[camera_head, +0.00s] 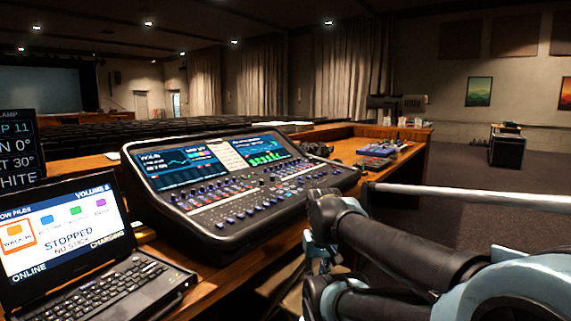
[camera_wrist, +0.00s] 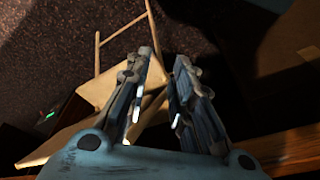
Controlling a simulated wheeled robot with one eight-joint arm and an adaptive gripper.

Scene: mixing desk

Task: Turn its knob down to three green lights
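The mixing desk (camera_head: 240,187) stands on the wooden counter in the head view, with rows of small knobs (camera_head: 235,215) and buttons across its sloped face. It has two lit screens; the right screen (camera_head: 262,151) shows several green bars. Single knobs and small lights are too small to tell apart. My gripper (camera_wrist: 163,62) shows in the wrist view with its two fingers apart and nothing between them. In the head view my arm is at the right, in front of the counter and apart from the desk. The desk is not in the wrist view.
An open laptop (camera_head: 66,235) reading "STOPPED" stands left of the desk, with a dark text screen (camera_head: 18,150) behind it. Small items (camera_head: 380,150) lie on the counter at the right. A wooden chair (camera_wrist: 112,75) is below my gripper. Carpeted floor is open at the right.

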